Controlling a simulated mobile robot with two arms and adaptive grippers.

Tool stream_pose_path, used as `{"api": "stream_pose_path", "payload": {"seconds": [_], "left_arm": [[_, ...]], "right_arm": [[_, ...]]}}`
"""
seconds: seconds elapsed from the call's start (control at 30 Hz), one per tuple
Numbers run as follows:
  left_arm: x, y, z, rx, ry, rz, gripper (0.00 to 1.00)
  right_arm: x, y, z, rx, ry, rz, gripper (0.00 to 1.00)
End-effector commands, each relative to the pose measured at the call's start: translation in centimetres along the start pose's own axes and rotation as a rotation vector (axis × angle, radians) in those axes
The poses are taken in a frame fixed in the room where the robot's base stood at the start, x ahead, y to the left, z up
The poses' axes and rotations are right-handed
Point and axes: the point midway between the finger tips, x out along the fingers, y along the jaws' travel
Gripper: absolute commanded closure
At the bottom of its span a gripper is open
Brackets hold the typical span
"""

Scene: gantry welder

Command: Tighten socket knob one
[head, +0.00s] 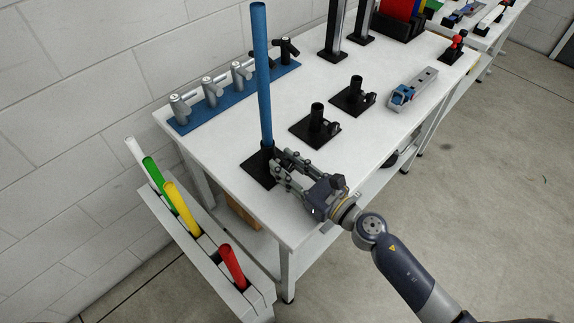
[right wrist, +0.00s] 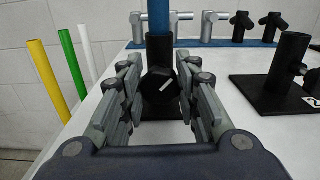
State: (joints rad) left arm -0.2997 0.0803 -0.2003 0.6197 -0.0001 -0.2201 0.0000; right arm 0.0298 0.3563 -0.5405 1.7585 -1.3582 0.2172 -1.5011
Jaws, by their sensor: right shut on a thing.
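A tall blue pole (head: 262,80) stands upright in a black socket on a square black base (head: 254,172), at the near left end of the white table. In the right wrist view the socket's black knob (right wrist: 160,86) faces me and has a white line slanted across it. The blue pole (right wrist: 158,18) rises behind the knob. My right gripper (head: 277,160) is at the socket's near side, with its fingers on both sides of the knob, shut on it. In the head view the fingers hide the knob. My left gripper is not in view.
Two empty black sockets (head: 316,127) (head: 353,97) stand farther along the table (head: 215,150). A blue strip (head: 190,122) with several T-handled pieces lies along the wall side. A rack (head: 215,262) with white, green, yellow and red tubes stands left. A grey-blue device (head: 412,90) lies farther right.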

Motion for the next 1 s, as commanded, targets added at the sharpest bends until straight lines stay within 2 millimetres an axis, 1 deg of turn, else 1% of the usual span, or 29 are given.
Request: {"api": "stream_pose_path", "payload": {"seconds": [0.07,0.1,0.17,0.5,0.63,0.77,1.0], "left_arm": [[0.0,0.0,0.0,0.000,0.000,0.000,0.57],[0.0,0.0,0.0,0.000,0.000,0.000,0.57],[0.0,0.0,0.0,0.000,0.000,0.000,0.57],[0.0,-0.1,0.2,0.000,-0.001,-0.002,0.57],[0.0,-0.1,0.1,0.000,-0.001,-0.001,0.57],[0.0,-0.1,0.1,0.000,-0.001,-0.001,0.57],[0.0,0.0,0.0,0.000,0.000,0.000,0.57]], "right_arm": [[0.0,0.0,0.0,-0.001,0.000,0.000,0.94],[0.0,0.0,0.0,-0.001,0.000,0.000,0.64],[0.0,0.0,0.0,-0.001,0.000,0.000,0.50],[-0.1,0.0,0.0,-0.001,0.001,0.000,0.49],[-0.9,0.1,-0.1,-0.001,0.002,0.001,0.49],[-3.0,0.1,-0.2,0.000,0.003,-0.001,0.49],[-7.8,0.1,-0.2,0.003,0.003,0.000,0.49]]}}
